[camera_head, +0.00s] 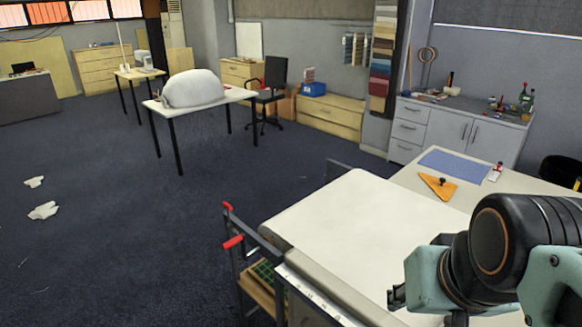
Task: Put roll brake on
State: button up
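Two red-tipped levers stand at the left end of the cloth table (350,225): an upper red grip (228,206) and a lower red grip (233,242), on a dark metal frame. I cannot tell which of them is the roll brake, or whether it is on. My arm fills the lower right corner, over the table's near right part. Only dark parts at its end show, around my gripper (397,298); its fingers are not clear, and I cannot see whether it is open or shut. It is well to the right of the red grips and not touching them.
A ruler strip (322,306) runs along the table's near edge. A green grid crate (266,273) sits low in the frame. An orange triangular tool (437,186) and a blue mat (455,165) lie at the far right. The floor left of the levers is open, with white scraps (43,210).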

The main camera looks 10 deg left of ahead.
aim_at(229, 209)
jog(key=i+j+z, duration=0.15)
jog(key=j, duration=0.2)
jog(key=i+j+z, duration=0.15)
jog(key=j, duration=0.2)
jog(key=j+z, duration=0.15)
jog(key=j, duration=0.25)
jog(key=i+j+z, duration=0.15)
jog(key=j, duration=0.25)
jog(key=i+j, duration=0.1)
jog(key=j, duration=0.7)
jog(key=i+j+z, duration=0.15)
jog(key=j, duration=1.4)
jog(key=i+z, duration=0.05)
